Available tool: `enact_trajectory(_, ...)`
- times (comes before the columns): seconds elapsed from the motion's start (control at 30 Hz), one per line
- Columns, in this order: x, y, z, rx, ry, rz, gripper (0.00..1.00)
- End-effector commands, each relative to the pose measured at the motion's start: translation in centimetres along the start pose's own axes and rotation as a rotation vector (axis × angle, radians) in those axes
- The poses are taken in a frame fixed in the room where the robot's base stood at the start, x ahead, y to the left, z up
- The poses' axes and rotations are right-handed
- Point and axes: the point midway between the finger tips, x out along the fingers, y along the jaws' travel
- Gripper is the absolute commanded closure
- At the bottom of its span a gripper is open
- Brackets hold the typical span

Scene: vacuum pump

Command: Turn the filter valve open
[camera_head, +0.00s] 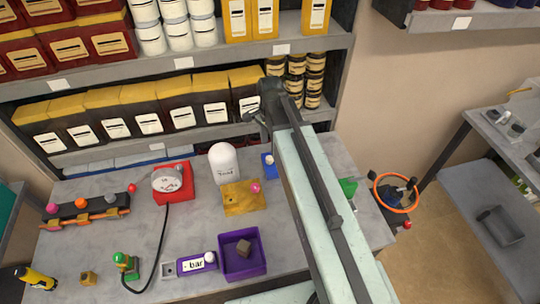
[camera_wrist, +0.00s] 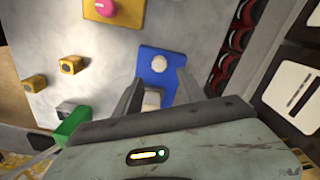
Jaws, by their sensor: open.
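A blue plate with a pale round knob (camera_head: 268,160) stands at the back of the bench, just left of my arm. In the wrist view the blue plate (camera_wrist: 157,72) lies beyond my fingertips, with a pale knob (camera_wrist: 158,63) on it and a second pale part (camera_wrist: 152,98) lower down, between the fingers. My gripper (camera_wrist: 160,82) is open, one finger on each side; I cannot tell if either touches. In the head view my gripper (camera_head: 256,118) is small and dark above the bench's back edge. No label marks which part is the filter valve.
A yellow plate with a pink knob (camera_head: 242,198), a white dome (camera_head: 224,164) and a red gauge box (camera_head: 173,186) stand nearby. A purple bin (camera_head: 243,266) holds a brown cube. Stocked shelves (camera_head: 180,55) rise close behind the bench.

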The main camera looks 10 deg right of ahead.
Motion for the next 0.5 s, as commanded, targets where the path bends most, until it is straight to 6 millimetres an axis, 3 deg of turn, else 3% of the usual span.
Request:
enact_trajectory(0.17, 1.3, 0.0, 0.1, -0.003, 0.0, 0.0, 0.53)
enact_trajectory(0.5, 7.0, 0.0, 0.1, -0.005, 0.0, 0.0, 0.53)
